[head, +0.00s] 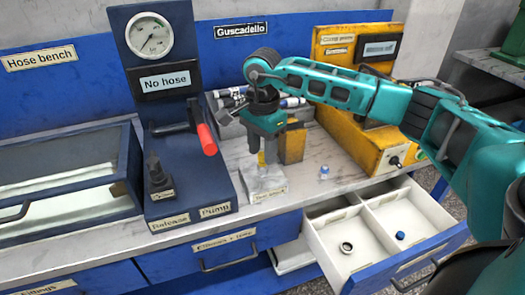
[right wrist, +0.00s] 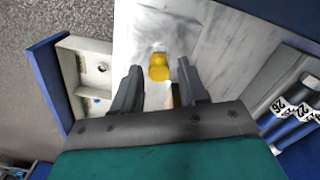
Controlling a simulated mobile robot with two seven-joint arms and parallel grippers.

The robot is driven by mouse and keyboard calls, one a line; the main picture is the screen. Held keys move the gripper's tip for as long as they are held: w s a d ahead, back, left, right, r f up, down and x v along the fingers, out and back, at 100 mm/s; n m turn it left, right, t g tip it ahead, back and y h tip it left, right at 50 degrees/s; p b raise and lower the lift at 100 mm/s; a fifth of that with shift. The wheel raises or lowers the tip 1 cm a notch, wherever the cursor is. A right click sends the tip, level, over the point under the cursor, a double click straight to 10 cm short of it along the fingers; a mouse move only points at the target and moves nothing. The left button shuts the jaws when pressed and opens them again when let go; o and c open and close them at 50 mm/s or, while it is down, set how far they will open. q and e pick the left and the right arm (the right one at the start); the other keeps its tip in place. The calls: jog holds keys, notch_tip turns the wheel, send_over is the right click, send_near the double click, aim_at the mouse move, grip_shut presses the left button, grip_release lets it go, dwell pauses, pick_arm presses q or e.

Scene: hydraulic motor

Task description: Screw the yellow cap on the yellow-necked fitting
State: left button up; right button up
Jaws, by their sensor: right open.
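My right gripper (head: 262,140) points down over a pale block (head: 264,182) on the bench top, with a narrow yellow part (head: 262,158) just below it. In the right wrist view, the open fingers (right wrist: 160,76) stand on either side of a rounded yellow piece (right wrist: 159,68), with gaps to both. I cannot tell for sure which yellow is the cap and which is the fitting's neck. My left gripper is not in view.
An open white drawer (head: 330,238) holds a dark ring (head: 346,247) and a blue cap (head: 400,236). A small blue-and-white piece (head: 324,172) stands on the bench. The pump stand with a red handle (head: 207,139) is left; a yellow machine (head: 362,135) is behind right.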

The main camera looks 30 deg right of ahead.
jog(key=n, duration=0.4)
jog(key=shift+b, duration=0.3)
jog(key=shift+n+b, duration=0.4)
jog(key=shift+n, duration=0.7)
jog(key=n, duration=0.4)
jog(key=shift+b, duration=0.4)
jog(key=n, duration=0.3)
jog(key=shift+c, duration=0.3)
grip_shut()
